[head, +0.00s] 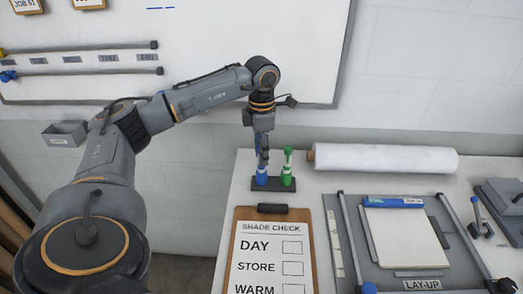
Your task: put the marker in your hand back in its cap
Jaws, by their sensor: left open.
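My left gripper (262,157) points straight down over a small dark holder (274,187) at the back left of the table. Its jaws are open. A blue cap (261,176) stands upright in the left place of the holder, directly below the fingers. Some blue of the marker shows at the fingers above this cap; the fingers hide most of it, and I cannot tell how deep it sits. A green marker (287,160) stands upright in the right place, just beside the gripper. My right gripper is out of view.
A clipboard (270,227) headed SHADE CHECK lies in front of the holder. A white roll (385,158) lies at the back, right of the holder. A grey LAY-UP board (422,273) with a pale sheet takes up the middle right. A whiteboard (250,30) hangs behind.

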